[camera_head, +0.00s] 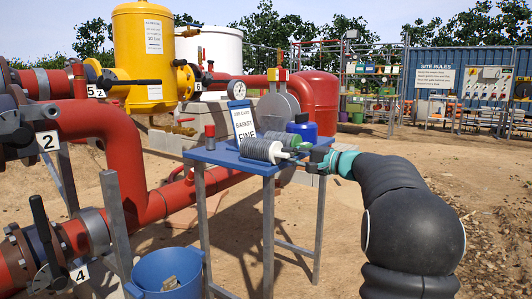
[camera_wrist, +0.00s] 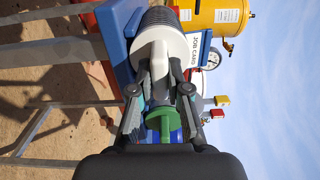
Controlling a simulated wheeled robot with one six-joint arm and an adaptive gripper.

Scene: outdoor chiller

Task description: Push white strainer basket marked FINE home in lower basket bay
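The white strainer basket (camera_head: 262,149) lies on its side on the blue table, with a grey ribbed body and a white end cap facing my gripper. In the wrist view the basket (camera_wrist: 162,43) lies straight ahead, its handle running towards me. My gripper (camera_head: 300,158) reaches in from the right at table height. In the wrist view my gripper's fingers (camera_wrist: 159,72) converge on the handle and look shut on it. A FINE marking on the basket itself is not readable. I cannot pick out the lower basket bay in either view.
A job card (camera_head: 243,121) reading BASKET FINE stands on the blue table (camera_head: 225,157). A green item (camera_head: 290,140) and a blue container (camera_head: 303,127) sit close behind the basket. Red pipes (camera_head: 100,140) fill the left; a blue bucket (camera_head: 165,272) stands below. Open sand lies right.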

